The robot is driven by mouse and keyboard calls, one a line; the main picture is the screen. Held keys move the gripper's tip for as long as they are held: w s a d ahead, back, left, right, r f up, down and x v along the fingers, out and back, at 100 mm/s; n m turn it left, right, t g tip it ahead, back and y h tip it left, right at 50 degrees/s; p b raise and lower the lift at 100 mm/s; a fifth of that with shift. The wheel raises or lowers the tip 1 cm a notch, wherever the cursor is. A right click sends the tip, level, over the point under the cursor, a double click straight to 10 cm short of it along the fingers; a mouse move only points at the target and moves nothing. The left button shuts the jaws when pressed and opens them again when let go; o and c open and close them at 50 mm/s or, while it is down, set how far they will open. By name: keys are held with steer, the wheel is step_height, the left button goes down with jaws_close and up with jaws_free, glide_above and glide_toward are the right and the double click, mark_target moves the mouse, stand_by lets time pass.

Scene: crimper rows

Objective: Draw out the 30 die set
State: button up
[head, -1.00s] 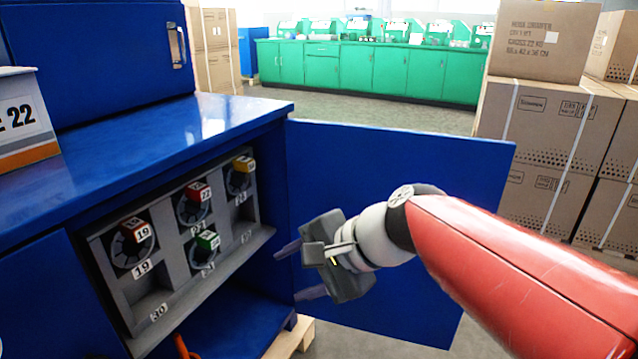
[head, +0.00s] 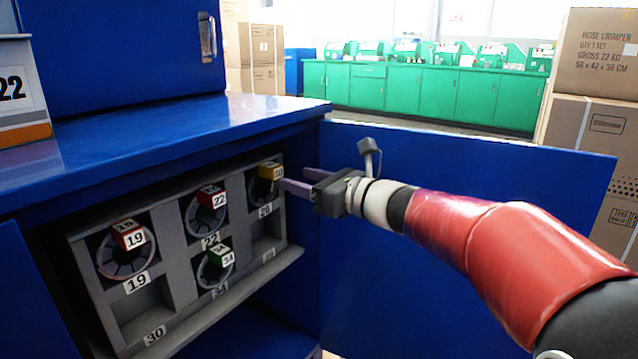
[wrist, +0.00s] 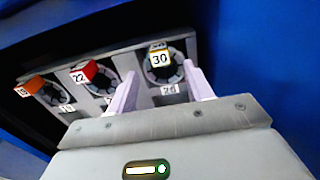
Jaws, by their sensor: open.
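The 30 die set (head: 269,172) has a yellow tag block and sits in the upper right slot of a grey rack (head: 84,262), above a label that looks like 26. In the wrist view the 30 die set (wrist: 159,56) shows its white 30 face and dark segmented ring. My gripper (head: 293,178) is open and empty, just right of the yellow tag in the head view. In the wrist view the fingers (wrist: 159,72) point at the rack and straddle the tag's line, seemingly short of it; contact cannot be told.
Die sets 19 (head: 129,236), 22 (head: 211,197) and 34 (head: 222,256) sit in other slots. The lower left slot, labelled 30 (head: 154,334), is empty, as is the lower right slot. The open blue door (head: 450,200) stands beside my arm.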

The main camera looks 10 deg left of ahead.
mark_target(278, 171)
steer(key=shift+p+x, duration=0.55)
steer(key=shift+x, duration=3.15)
jaws_close()
steer(key=shift+r, duration=0.2)
steer(key=shift+b+v, duration=0.65)
steer(key=shift+v, duration=2.1)
steer(key=shift+b+v, duration=0.3)
steer(key=shift+v, duration=1.75)
